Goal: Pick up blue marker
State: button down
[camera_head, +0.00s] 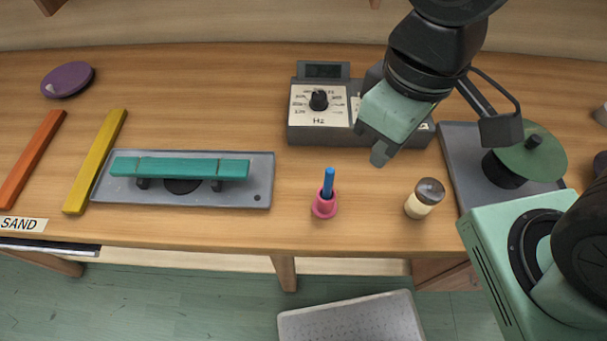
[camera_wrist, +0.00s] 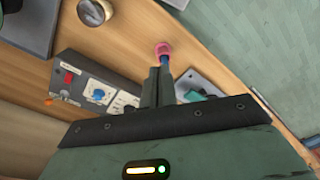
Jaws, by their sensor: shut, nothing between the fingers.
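The blue marker (camera_head: 328,183) stands upright in a small pink holder (camera_head: 323,207) near the front edge of the wooden bench, in the head view. My gripper (camera_head: 379,160) is above the bench, to the right of the marker and farther back, apart from it. Its fingers are shut and empty. In the wrist view my gripper's fingers (camera_wrist: 158,72) point toward the pink holder (camera_wrist: 163,49), and the blue marker (camera_wrist: 164,60) is partly hidden behind them.
A grey dial box (camera_head: 322,135) stands behind the marker. A jar with a brown lid (camera_head: 430,191) is to its right. A grey tray with a teal bar (camera_head: 180,168) lies to the left. Yellow (camera_head: 96,160) and orange (camera_head: 33,158) bars lie farther left.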

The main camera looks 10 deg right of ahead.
aim_at(327, 190)
jog(key=j+z, duration=0.2)
jog(key=j, duration=0.2)
jog(key=k+j+z, duration=0.2)
jog(key=j, duration=0.15)
jog(key=k+j+z, duration=0.2)
jog(key=j, duration=0.2)
jog(key=j+z, duration=0.2)
jog(key=j, duration=0.15)
jog(key=k+j+z, duration=0.2)
jog(key=j, duration=0.1)
